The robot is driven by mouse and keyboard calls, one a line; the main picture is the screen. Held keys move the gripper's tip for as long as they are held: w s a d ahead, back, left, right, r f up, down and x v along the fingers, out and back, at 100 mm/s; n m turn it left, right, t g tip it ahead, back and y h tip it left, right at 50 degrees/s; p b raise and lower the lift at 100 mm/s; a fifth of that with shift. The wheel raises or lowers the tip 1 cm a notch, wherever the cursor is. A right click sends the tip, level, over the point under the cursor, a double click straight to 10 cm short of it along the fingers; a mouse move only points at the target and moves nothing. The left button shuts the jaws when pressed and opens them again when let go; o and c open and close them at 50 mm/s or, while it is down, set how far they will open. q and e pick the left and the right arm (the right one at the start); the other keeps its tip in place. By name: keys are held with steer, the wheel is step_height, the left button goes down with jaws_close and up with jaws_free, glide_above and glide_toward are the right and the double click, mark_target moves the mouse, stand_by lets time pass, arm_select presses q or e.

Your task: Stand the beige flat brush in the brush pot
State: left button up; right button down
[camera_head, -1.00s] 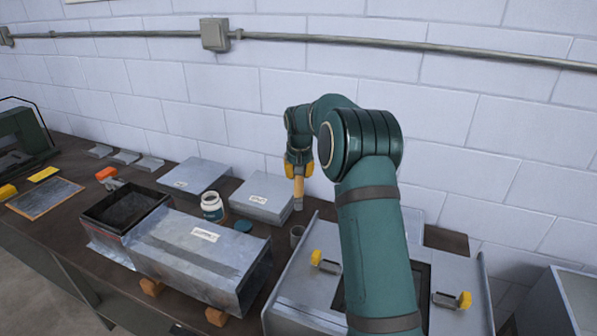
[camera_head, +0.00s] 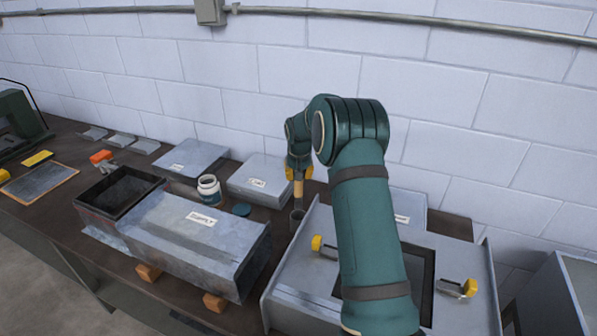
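My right gripper (camera_head: 299,174), with yellow fingers, is shut on the beige flat brush (camera_head: 298,192). The brush hangs upright below the fingers, and its upper part is hidden by them. The small dark grey brush pot (camera_head: 297,222) stands on the bench directly below it. The brush's lower end is at the pot's mouth; I cannot tell whether it is inside the rim or just above it. My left gripper is not in view.
A labelled sheet-metal duct (camera_head: 200,240) lies left of the pot. An open white jar (camera_head: 209,190) and a teal lid (camera_head: 241,209) lie nearby. A grey box with yellow-tipped handles (camera_head: 300,285) stands close on the right. Flat metal boxes (camera_head: 258,178) lie behind.

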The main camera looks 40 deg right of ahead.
mark_target(298, 196)
step_height(298, 196, down, 2)
steer(key=shift+f+b, duration=0.15)
steer(key=shift+b, duration=0.4)
steer(key=shift+f+b, duration=2.3)
steer(key=shift+f, duration=1.2)
steer(key=c, duration=0.8)
jaws_free()
steer(key=shift+o, duration=0.2)
steer(key=shift+r, duration=0.1)
steer(key=v, duration=1.2)
